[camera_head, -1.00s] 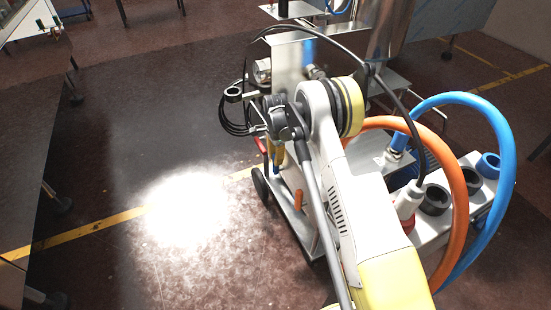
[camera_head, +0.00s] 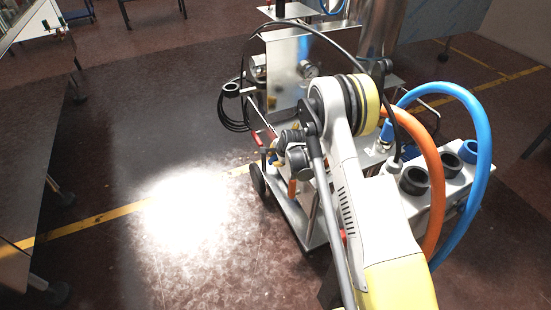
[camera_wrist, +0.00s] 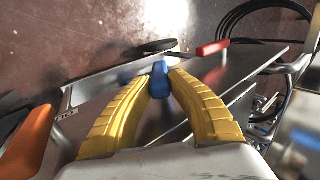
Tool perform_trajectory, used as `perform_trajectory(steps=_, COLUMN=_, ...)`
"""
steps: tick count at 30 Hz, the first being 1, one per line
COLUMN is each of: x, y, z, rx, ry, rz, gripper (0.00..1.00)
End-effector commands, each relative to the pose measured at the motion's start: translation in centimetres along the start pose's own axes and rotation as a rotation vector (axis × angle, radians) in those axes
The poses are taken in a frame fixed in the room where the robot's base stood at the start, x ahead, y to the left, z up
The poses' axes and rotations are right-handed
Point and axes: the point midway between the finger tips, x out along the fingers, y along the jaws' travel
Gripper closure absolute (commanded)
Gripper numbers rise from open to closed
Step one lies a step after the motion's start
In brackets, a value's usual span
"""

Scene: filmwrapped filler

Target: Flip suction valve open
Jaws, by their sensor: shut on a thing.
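In the wrist view, the yellow fingers of my gripper (camera_wrist: 161,84) are closed around a blue handle (camera_wrist: 159,70), whose rounded end shows between the fingertips. It looks like a valve lever; its base and pivot are hidden below the fingers. A red handle (camera_wrist: 212,48) lies just ahead and to the right, apart from the fingers. In the head view, my arm hides the blue handle and most of the gripper, low at the side of the filler cart (camera_head: 310,238). The red handle (camera_head: 263,137) also shows there.
An orange handle (camera_wrist: 27,142) is close at the left of the wrist view. A coiled black cable (camera_head: 228,108) hangs left of the machine. Orange (camera_head: 436,190) and blue (camera_head: 484,150) hoses loop at the right. Open floor (camera_head: 120,200) lies to the left.

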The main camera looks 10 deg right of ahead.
Motion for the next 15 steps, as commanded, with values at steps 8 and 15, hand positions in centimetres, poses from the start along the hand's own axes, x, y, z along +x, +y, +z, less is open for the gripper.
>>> perform_trajectory(steps=8, x=0.50, y=0.03, z=0.02, rx=0.000, ry=0.000, rz=-0.075, gripper=1.00)
perform_trajectory(steps=15, x=0.55, y=0.01, z=0.02, rx=-0.001, ry=-0.001, rz=-0.085, gripper=1.00)
